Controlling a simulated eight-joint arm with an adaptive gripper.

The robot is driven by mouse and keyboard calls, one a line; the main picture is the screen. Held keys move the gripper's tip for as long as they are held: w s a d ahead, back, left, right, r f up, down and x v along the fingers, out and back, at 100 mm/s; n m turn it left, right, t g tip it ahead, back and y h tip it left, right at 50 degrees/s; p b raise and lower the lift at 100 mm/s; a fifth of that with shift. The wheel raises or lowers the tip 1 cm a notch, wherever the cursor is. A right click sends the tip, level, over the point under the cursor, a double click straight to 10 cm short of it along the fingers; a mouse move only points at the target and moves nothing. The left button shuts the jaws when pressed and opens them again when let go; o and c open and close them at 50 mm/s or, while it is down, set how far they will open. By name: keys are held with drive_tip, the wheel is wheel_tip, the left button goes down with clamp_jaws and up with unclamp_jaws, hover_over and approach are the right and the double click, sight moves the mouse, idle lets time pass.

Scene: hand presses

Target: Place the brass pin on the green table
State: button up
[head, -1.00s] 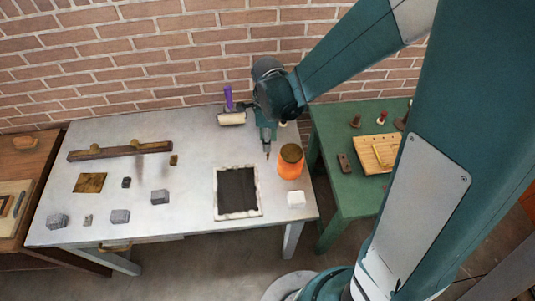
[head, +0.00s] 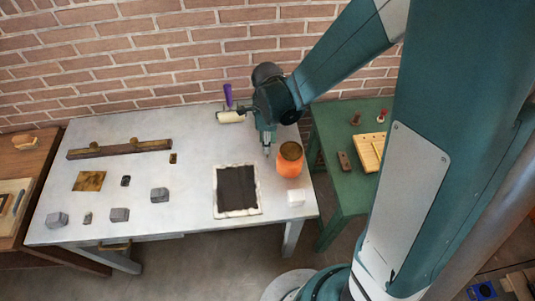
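The grey-white table (head: 130,210) stands below my arm, and the green table (head: 345,195) is to its right, partly hidden by my arm. My gripper (head: 267,152) points down over the right part of the grey-white table, just left of an orange jar (head: 289,160) with a dark top. Its fingertips are too small to tell whether they are open or shut, or hold anything. I cannot pick out the brass pin with certainty. A small brownish piece (head: 173,158) lies below the right end of a long dark bar (head: 120,149).
A dark pad with a pale border (head: 237,190) and a white block (head: 296,197) lie near the jar. A roller (head: 230,116) is behind my gripper. Several grey blocks sit at left. The green table bears a wooden board (head: 369,152), a brown block (head: 344,161) and upright pieces.

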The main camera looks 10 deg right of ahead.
drive_tip(key=shift+f, duration=0.15)
drive_tip(key=shift+w+f+b, duration=0.1)
drive_tip(key=shift+f+b, duration=0.2)
drive_tip(key=shift+f, duration=2.15)
drive_tip(key=shift+c, duration=0.6)
clamp_jaws()
